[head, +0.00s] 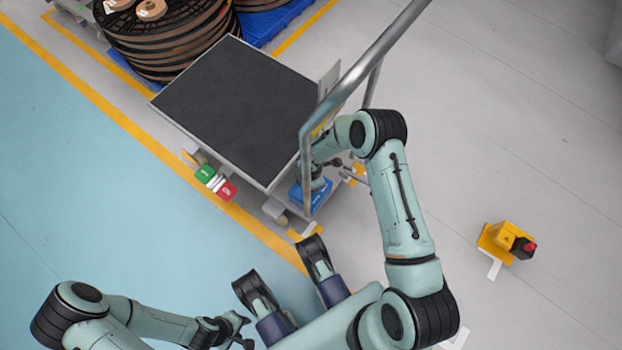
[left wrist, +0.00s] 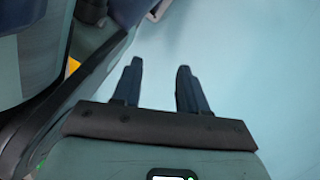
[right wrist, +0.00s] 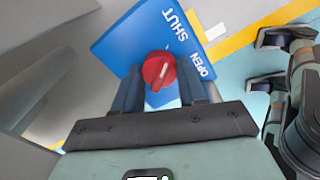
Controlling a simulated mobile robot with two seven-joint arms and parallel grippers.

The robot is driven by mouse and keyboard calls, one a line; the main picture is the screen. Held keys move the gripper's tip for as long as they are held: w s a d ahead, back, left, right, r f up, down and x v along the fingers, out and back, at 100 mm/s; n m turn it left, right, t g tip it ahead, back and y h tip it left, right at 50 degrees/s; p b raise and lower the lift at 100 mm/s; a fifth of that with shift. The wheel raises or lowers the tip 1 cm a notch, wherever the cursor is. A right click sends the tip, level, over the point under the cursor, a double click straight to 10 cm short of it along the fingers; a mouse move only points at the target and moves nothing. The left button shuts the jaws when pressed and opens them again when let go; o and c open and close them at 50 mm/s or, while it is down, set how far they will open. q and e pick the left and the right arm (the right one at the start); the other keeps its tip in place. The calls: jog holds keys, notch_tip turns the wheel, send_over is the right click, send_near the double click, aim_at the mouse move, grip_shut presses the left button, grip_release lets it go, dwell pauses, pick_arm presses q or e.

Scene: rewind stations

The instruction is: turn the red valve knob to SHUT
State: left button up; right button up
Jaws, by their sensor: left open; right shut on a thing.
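The red valve knob (right wrist: 159,70) is round with a white pointer line and sits on a blue panel (right wrist: 125,40) lettered SHUT and OPEN. In the right wrist view the line tilts up and slightly right. My right gripper (right wrist: 160,82) is shut on the knob, one finger on each side. In the head view the blue panel (head: 322,190) shows at the cart's near right corner, and my right arm hides the knob. My left gripper (head: 243,328) is open and empty above the floor, well away from the panel; it also shows in the left wrist view (left wrist: 160,75).
The cart has a dark flat top (head: 240,105) and a metal handrail (head: 355,75) beside my right arm. Large reels (head: 165,40) stand behind. A yellow device (head: 506,240) lies on open floor at right.

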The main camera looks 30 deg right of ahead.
jog(key=o, duration=1.1)
jog(key=shift+c, duration=0.2)
jog(key=shift+r, duration=0.1)
pick_arm(q)
jog(key=w+d+r+t+p, duration=0.1)
jog(key=w+r+t+p, duration=0.2)
jog(key=w, duration=0.5)
notch_tip(320, 180, up, 2)
jog(key=shift+r+m+p, duration=0.1)
jog(key=shift+m+p, duration=0.2)
jog(key=shift+p, duration=0.35)
pick_arm(e)
notch_tip(320, 180, up, 13)
jog(key=shift+r, duration=0.15)
jog(key=shift+s+d, duration=0.1)
